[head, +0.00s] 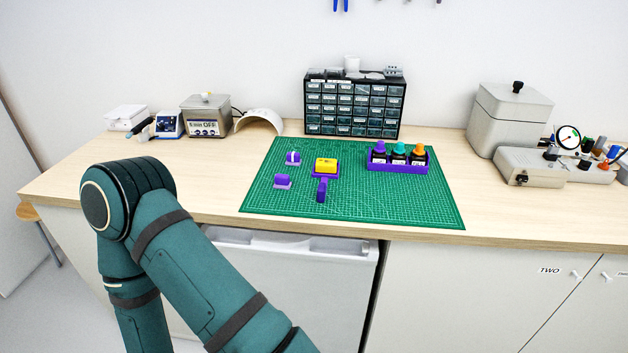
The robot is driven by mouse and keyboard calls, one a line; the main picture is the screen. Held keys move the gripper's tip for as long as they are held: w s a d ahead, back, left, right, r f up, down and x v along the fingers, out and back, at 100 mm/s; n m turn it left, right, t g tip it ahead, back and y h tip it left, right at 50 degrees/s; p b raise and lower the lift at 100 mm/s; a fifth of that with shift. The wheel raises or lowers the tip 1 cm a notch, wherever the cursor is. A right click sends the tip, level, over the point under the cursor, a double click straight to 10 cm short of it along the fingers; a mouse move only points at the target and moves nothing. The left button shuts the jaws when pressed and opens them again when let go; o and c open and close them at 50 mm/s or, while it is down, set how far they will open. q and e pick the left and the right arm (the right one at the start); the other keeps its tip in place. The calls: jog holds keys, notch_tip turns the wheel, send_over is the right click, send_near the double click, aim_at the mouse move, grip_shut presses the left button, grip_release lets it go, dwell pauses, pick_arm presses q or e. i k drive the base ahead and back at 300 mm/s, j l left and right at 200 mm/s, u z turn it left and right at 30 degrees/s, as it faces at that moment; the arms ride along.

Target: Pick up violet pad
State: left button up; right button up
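Several small violet pieces lie on the green cutting mat (400,205); I cannot tell for certain which one is the violet pad. A violet block on a paler base (283,181) is at the mat's left. A violet piece with a white band (292,158) is behind it. A dark violet upright piece (321,191) stands in front of a yellow block (326,165), which sits on a violet base (314,177). Neither gripper is in view. One of my arms shows at the lower left, in front of the bench.
A violet tray (400,168) holds three bottles with violet, teal and orange caps. A drawer cabinet (354,105) stands behind the mat. Bench devices stand at the left and a grey box (506,118) at the right. The mat's front right is clear.

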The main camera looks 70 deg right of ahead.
aim_at(281, 182)
jog(key=l+z, duration=0.1)
jog(key=z, duration=2.05)
